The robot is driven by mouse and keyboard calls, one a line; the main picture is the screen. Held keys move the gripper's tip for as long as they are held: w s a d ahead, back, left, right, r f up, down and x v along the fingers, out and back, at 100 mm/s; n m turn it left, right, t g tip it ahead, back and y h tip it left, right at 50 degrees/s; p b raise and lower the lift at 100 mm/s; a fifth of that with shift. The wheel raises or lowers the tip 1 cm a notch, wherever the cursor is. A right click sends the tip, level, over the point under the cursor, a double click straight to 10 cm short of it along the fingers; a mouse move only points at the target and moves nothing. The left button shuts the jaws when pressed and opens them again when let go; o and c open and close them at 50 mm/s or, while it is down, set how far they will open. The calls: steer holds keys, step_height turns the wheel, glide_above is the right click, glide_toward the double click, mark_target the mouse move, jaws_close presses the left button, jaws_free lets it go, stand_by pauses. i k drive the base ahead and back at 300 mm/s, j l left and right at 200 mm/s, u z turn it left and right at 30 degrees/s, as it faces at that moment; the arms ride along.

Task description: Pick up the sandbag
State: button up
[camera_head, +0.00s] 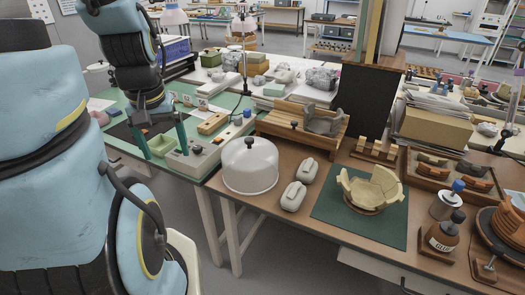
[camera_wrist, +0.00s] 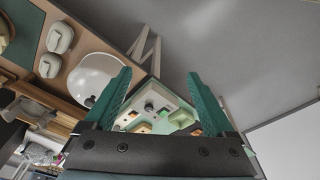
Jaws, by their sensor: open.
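Two pale grey rounded sandbags lie on the brown table between the white dome and the green mat: a far sandbag (camera_head: 307,170) and a near sandbag (camera_head: 293,196). They also show at the upper left of the wrist view, one sandbag (camera_wrist: 60,37) above the other (camera_wrist: 50,66). My gripper (camera_head: 168,152) hangs with its green fingers apart, in front of the green-topped bench in the head view, well left of the sandbags. In the wrist view my gripper (camera_wrist: 158,75) is open, with nothing held between the fingers.
A white dome (camera_head: 250,165) with a black knob stands just left of the sandbags. A green mat (camera_head: 330,208) bearing a partly assembled tan pot (camera_head: 372,186) lies to their right. A wooden crate (camera_head: 290,125) is behind; a brown bottle (camera_head: 445,233) stands at right.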

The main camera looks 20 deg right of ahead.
mark_target(293, 197)
steer(key=l+u, duration=0.1)
steer(key=u, duration=0.35)
steer(key=k+l+u, duration=0.1)
steer(key=u, duration=0.4)
steer(key=k+l+u, duration=0.35)
steer(key=k+u, duration=0.35)
steer(key=k, duration=0.7)
